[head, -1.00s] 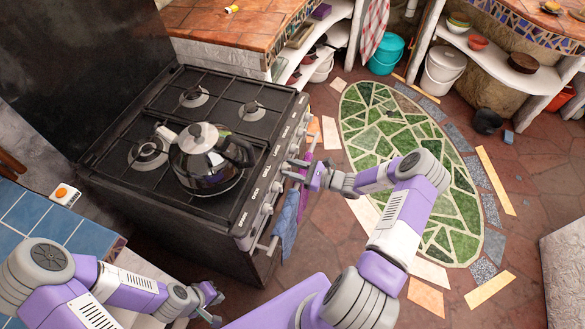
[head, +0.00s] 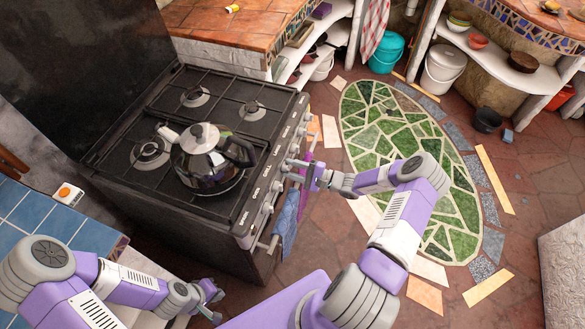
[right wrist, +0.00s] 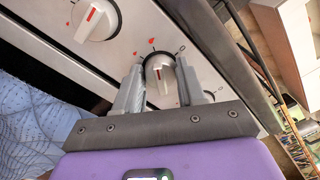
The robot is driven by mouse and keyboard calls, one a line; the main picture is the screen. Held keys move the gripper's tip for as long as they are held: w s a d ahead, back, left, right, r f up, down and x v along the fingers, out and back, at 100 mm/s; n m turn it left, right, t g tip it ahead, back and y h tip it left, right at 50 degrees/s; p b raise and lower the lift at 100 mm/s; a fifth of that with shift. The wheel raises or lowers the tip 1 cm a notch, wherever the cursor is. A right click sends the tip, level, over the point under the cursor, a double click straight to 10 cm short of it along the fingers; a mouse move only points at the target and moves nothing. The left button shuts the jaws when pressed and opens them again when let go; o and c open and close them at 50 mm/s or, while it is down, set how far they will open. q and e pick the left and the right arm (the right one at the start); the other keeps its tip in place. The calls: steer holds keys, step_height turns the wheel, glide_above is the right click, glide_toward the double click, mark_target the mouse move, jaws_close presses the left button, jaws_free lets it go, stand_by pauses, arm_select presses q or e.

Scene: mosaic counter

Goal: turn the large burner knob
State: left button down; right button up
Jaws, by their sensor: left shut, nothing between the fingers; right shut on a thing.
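The black stove (head: 190,215) has a row of knobs along its right-hand front edge. My right gripper (head: 288,170) is at this row. In the right wrist view its two fingers (right wrist: 160,88) are closed on either side of a round silver burner knob (right wrist: 159,68) with a red pointer line. Another silver knob (right wrist: 95,18) is apart from the fingers at upper left. My left gripper (head: 213,299) is shut and empty, low in the head view.
A shiny kettle (head: 208,162) stands on the stove. A blue cloth (head: 285,228) hangs at the stove front, near my right gripper. A blue-tiled counter (head: 45,215) is at left. The green mosaic floor (head: 440,205) to the right is clear.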

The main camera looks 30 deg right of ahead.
steer(key=shift+n, duration=0.6)
steer(key=o, duration=1)
steer(key=p+v, duration=0.1)
steer(key=v, duration=0.6)
steer(key=shift+s+d, duration=0.2)
steer(key=shift+s, duration=0.05)
jaws_close()
stand_by(1.0)
